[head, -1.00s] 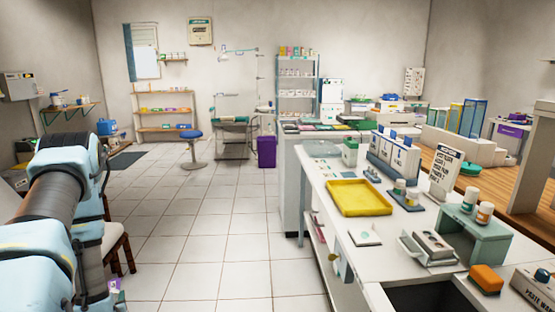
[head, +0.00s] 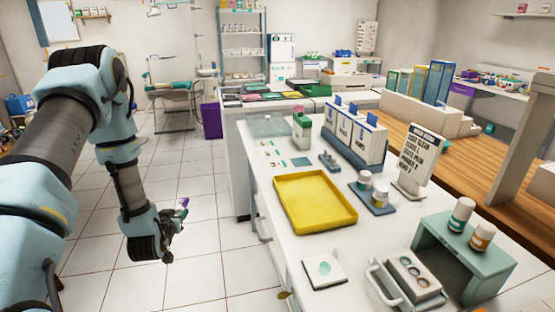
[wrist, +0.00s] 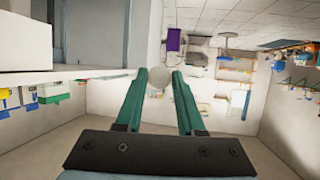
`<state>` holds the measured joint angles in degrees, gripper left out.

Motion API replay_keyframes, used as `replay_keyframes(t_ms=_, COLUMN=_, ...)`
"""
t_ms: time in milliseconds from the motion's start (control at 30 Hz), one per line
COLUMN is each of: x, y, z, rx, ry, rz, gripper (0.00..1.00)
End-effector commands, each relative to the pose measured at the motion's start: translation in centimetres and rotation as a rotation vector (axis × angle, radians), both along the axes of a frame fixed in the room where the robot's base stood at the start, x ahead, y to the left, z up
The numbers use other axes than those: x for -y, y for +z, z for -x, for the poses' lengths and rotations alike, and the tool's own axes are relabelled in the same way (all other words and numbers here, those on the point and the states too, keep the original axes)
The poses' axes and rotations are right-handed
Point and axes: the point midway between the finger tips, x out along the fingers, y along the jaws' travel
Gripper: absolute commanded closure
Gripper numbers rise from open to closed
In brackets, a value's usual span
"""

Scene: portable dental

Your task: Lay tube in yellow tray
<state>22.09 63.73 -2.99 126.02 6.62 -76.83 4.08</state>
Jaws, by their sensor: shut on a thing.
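The yellow tray (head: 314,202) lies empty on the white counter, right of my arm in the head view. My gripper (head: 178,222) is left of the counter, over the tiled floor and apart from the tray. A small piece with a purple end (head: 184,202) sticks up at its fingertips and appears to be the tube. In the wrist view, my two green fingers (wrist: 160,82) are closed on a pale round end of the tube (wrist: 158,78). Most of the tube is hidden.
A sign (head: 414,160) stands to the right. A white pad (head: 323,270) and a metal holder (head: 408,282) lie in front. The counter's left edge is near my gripper.

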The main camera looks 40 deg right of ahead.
Motion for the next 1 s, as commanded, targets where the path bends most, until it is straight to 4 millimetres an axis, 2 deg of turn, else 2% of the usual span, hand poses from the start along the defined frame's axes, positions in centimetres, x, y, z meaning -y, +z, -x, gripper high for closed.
replay_keyframes(t_ms=33, x=3.0, y=1.5, z=0.6, rx=0.004, ry=-0.063, rz=0.004, gripper=1.0)
replay_keyframes(t_ms=200, x=11.6, y=4.9, z=3.5, rx=0.004, ry=-0.263, rz=0.002, gripper=1.0)
replay_keyframes(t_ms=367, x=19.1, y=8.4, z=7.4, rx=0.006, ry=-0.449, rz=0.003, gripper=1.0)
replay_keyframes(t_ms=500, x=24.7, y=11.3, z=11.5, rx=0.005, ry=-0.602, rz=0.003, gripper=1.0)
replay_keyframes(t_ms=600, x=27.7, y=13.1, z=14.3, rx=0.004, ry=-0.693, rz=0.002, gripper=1.0)
replay_keyframes(t_ms=700, x=29.8, y=14.4, z=16.4, rx=0.003, ry=-0.759, rz=0.001, gripper=1.0)
replay_keyframes(t_ms=833, x=31.3, y=15.3, z=18.2, rx=0.0, ry=-0.809, rz=0.0, gripper=1.0)
replay_keyframes(t_ms=1000, x=31.7, y=15.3, z=18.7, rx=0.0, ry=-0.825, rz=0.001, gripper=1.0)
